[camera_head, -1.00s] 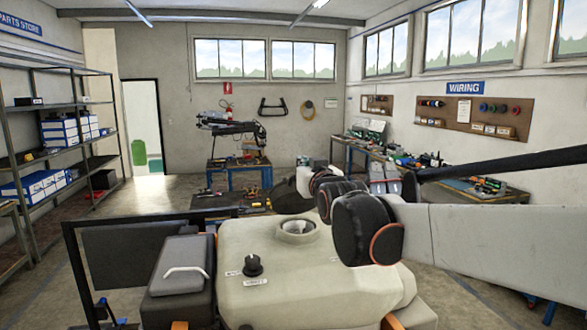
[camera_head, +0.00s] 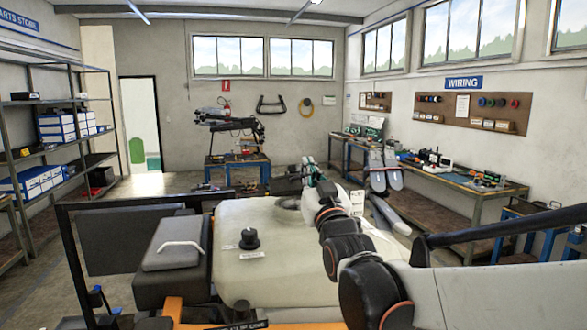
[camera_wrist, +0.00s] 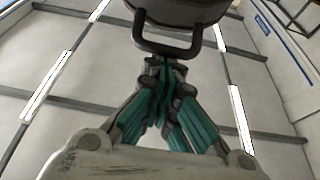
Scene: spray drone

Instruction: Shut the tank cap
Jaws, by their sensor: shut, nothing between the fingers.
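The pale tank (camera_head: 290,265) of the drone fills the lower middle of the head view. Its round filler opening (camera_head: 288,203) on top is uncovered. A dark tank cap (camera_head: 287,183) appears raised behind the opening. In the wrist view a dark round cap (camera_wrist: 180,10) with a loop handle (camera_wrist: 168,48) hangs at the top. My gripper (camera_wrist: 164,68) has teal fingers, shut and empty, with tips close under the handle; I cannot tell whether they touch it. In the head view my gripper (camera_head: 317,175) is at the right of the opening, partly hidden by my wrist.
A black knob (camera_head: 249,239) stands on the tank, left of the opening. A dark grey box with a handle (camera_head: 178,245) is at the tank's left. A black frame bar (camera_head: 130,205) runs along the left. Workbenches line the back and right walls.

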